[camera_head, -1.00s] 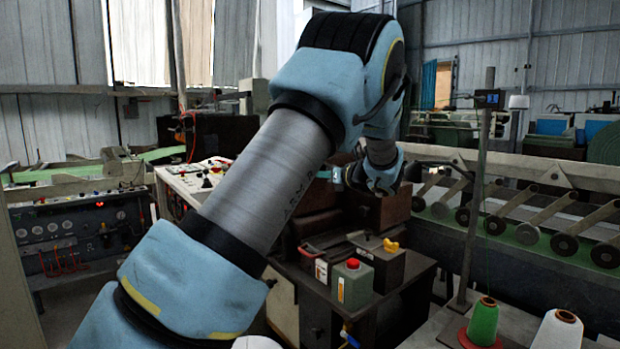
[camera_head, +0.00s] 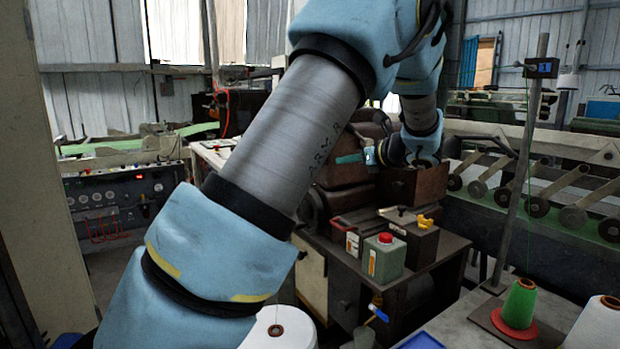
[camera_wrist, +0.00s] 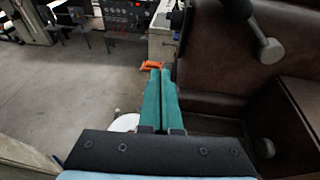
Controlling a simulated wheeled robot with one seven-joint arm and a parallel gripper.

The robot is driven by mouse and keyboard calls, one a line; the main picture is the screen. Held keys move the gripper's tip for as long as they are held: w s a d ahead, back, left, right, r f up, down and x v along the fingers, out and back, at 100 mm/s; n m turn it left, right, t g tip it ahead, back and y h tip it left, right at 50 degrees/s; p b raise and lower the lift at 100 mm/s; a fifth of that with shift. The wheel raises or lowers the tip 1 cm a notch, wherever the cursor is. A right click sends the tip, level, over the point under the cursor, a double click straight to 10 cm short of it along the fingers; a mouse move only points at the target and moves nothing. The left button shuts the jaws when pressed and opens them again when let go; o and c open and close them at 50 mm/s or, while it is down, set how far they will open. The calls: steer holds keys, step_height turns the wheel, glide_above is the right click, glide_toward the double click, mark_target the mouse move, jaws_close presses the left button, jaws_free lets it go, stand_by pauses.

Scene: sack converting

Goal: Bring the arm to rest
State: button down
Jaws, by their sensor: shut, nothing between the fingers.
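My arm (camera_head: 290,135) reaches from the lower left up over the small dark table and bends down at the wrist near a brown machine housing. My gripper (camera_wrist: 160,72) shows in the wrist view as two teal fingers side by side, shut, with nothing between them. In the head view the fingers (camera_head: 350,158) are small and point left, in front of the brown housing. In the wrist view the fingers are above the grey floor (camera_wrist: 75,95), with a brown housing close on the right.
The table bears a green container with a red cap (camera_head: 384,257) and a dark box with a yellow part (camera_head: 414,238). Thread cones, green (camera_head: 519,303) and white (camera_head: 597,325), stand at lower right beside a metal post (camera_head: 522,160). An orange item (camera_wrist: 151,66) lies beyond the fingertips.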

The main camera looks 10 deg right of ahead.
steer(key=s+a+f+n+g+h, duration=0.1)
steer(key=s+a+f+n+g, duration=0.4)
steer(key=a, duration=0.5)
steer(key=s+a+f+n+g+h, duration=0.1)
steer(key=s+a+f+n+g, duration=0.35)
steer(key=a+f+n, duration=0.35)
steer(key=s+a+f+n+h, duration=0.1)
steer(key=s+a+n+h, duration=0.2)
steer(key=s+n, duration=0.5)
steer(key=s+a+f+n+g+h, duration=0.1)
steer(key=s+a+f+n+h, duration=0.1)
steer(key=s+n, duration=0.6)
steer(key=a+h, duration=0.1)
steer(key=a, duration=0.1)
steer(key=shift+a, duration=0.4)
steer(key=shift+w, duration=0.1)
